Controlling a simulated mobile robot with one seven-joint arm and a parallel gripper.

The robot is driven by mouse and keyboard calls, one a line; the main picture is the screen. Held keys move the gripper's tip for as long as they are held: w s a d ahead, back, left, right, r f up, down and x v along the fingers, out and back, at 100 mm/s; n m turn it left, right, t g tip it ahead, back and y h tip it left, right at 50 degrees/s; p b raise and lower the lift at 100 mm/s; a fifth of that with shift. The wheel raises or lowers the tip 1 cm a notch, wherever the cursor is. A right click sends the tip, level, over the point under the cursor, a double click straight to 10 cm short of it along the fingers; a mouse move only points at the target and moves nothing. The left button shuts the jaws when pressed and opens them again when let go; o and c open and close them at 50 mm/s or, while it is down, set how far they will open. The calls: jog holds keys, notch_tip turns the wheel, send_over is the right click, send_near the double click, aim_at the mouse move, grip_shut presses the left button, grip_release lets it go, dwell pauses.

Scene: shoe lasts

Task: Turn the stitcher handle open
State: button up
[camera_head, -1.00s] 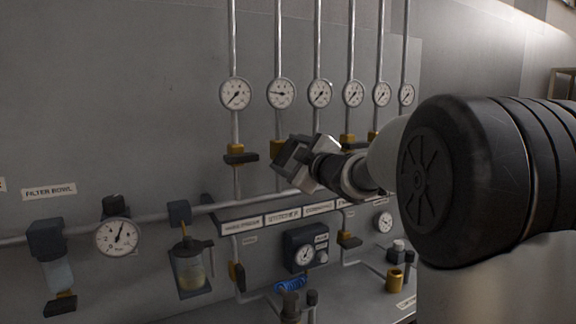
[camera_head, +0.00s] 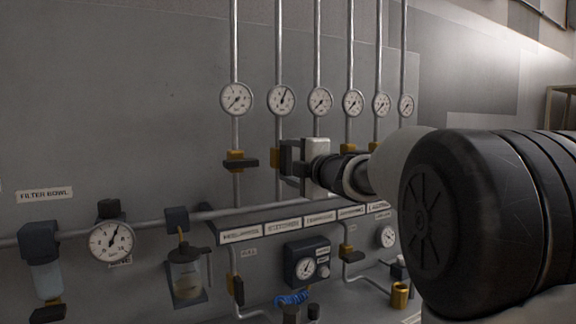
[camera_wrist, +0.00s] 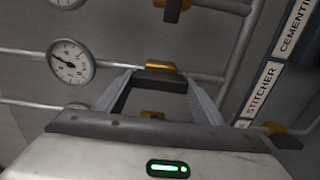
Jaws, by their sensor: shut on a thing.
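My gripper (camera_head: 287,161) is at the second vertical pipe from the left and covers most of the valve there in the head view. In the wrist view, my gripper (camera_wrist: 160,82) has its two fingers on either side of a dark handle (camera_wrist: 160,77). The handle appears to run along its pipe, against a yellow valve body (camera_wrist: 160,65). The STITCHER label (camera_wrist: 262,93) is to the right there. The stitcher gauge (camera_head: 281,99) sits above my gripper, its needle pointing up; it also shows in the wrist view (camera_wrist: 70,62).
A neighbouring valve with a crosswise dark handle (camera_head: 241,163) is close on the left. More pipes and gauges (camera_head: 320,101) stand to the right. Below are the label rail (camera_head: 300,222), a filter bowl (camera_head: 45,265) and a regulator box (camera_head: 306,262).

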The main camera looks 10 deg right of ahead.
dwell(0.4)
jog(key=o, duration=1.1)
jog(key=shift+c, duration=0.2)
